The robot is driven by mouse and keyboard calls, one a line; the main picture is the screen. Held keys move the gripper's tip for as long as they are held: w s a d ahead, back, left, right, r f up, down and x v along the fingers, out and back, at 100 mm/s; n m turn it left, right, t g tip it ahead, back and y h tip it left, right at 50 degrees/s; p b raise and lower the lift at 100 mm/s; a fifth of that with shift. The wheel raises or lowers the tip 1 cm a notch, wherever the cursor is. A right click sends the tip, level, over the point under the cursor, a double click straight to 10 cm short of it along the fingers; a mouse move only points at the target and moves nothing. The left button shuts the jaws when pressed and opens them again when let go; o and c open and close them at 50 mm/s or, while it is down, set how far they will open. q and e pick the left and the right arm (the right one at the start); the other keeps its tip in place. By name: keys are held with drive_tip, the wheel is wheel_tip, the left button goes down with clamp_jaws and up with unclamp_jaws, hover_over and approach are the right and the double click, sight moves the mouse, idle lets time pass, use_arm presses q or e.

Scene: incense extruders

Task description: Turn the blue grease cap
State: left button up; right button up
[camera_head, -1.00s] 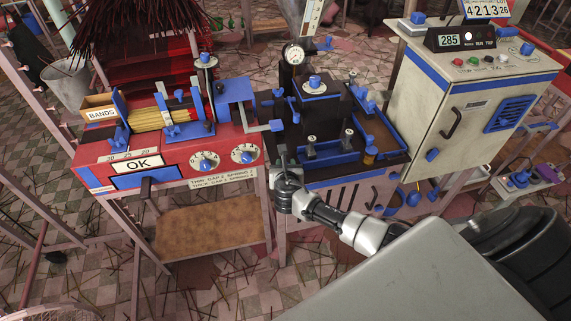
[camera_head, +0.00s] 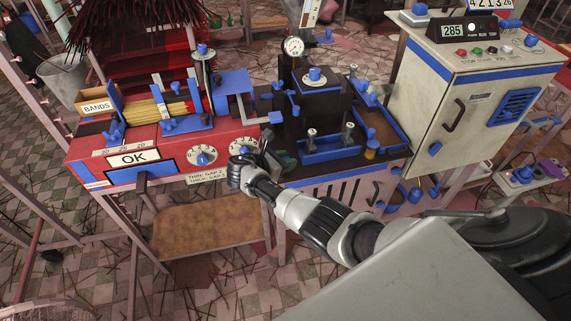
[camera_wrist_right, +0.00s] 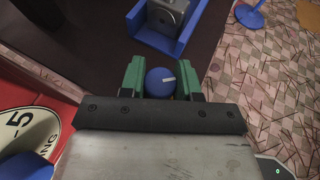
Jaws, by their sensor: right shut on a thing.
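The blue grease cap (camera_wrist_right: 160,83) is a round blue knob with a short white mark on top, seen in the right wrist view. It sits between the two green fingers of my right gripper (camera_wrist_right: 161,78), which is shut on it. In the head view my right gripper (camera_head: 284,160) is at the front left edge of the dark machine (camera_head: 322,104), beside the red bench's dials. The cap is hidden there behind the gripper. My left gripper is not in view.
A blue-walled tray (camera_head: 330,154) with metal posts lies just beyond the gripper. The red bench (camera_head: 90,150) with white dials (camera_head: 203,156) stands at the left, close to the gripper. A beige control cabinet (camera_head: 455,110) stands at the right.

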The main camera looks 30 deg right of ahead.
drive_tip(key=shift+m+g+b, duration=1.3)
drive_tip(key=shift+m+g, duration=0.2)
drive_tip(key=shift+g, duration=0.2)
drive_tip(key=o, duration=0.9)
drive_tip(key=b+v, duration=0.1)
drive_tip(key=v, duration=0.9)
drive_tip(key=shift+w+a+r, duration=0.1)
drive_tip(key=shift+a+r, duration=0.1)
drive_tip(key=shift+a, duration=0.1)
